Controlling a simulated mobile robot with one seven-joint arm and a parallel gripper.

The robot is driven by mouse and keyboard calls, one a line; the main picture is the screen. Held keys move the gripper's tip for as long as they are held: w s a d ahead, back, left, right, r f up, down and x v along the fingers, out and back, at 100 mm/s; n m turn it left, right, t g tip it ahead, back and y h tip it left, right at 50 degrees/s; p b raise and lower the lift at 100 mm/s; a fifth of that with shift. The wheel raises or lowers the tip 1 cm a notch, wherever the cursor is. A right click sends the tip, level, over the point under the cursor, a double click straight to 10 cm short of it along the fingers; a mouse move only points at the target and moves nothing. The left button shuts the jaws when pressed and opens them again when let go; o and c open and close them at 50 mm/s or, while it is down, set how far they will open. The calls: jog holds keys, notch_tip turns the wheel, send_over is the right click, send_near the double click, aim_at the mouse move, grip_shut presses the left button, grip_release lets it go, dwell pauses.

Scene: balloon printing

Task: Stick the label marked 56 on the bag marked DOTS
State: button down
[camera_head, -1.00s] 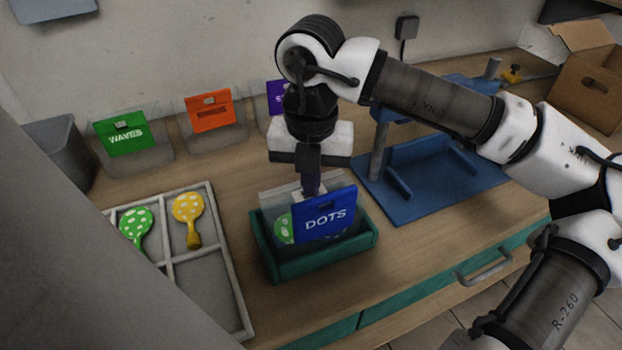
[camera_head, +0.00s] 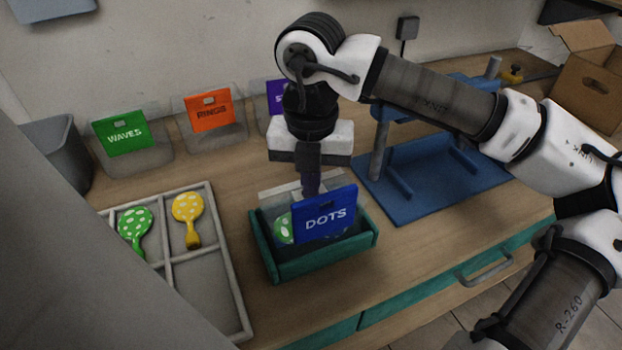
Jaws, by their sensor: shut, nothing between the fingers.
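The bag marked DOTS (camera_head: 325,217) has a blue header and a clear body. It stands in a teal tray (camera_head: 272,268), and a green spotted balloon (camera_head: 285,228) shows through its clear side. My gripper (camera_head: 311,190) points down just behind the blue header. Its fingers are shut and its tips are partly hidden by the header. I cannot tell whether the fingers touch the bag. A small pale patch beside the fingertips is too unclear to read. I see no readable label marked 56.
A grey divided tray (camera_head: 238,300) with a green balloon (camera_head: 134,230) and a yellow balloon (camera_head: 188,219) lies left. WAVES (camera_head: 124,139), RINGS (camera_head: 209,112) and a purple-headed bag (camera_head: 275,95) line the wall. A blue press (camera_head: 425,195) stands right, a cardboard box (camera_head: 588,90) far right.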

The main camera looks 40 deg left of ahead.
dwell(0.4)
jog(key=shift+r+p, duration=2)
jog(key=shift+r, duration=1.5)
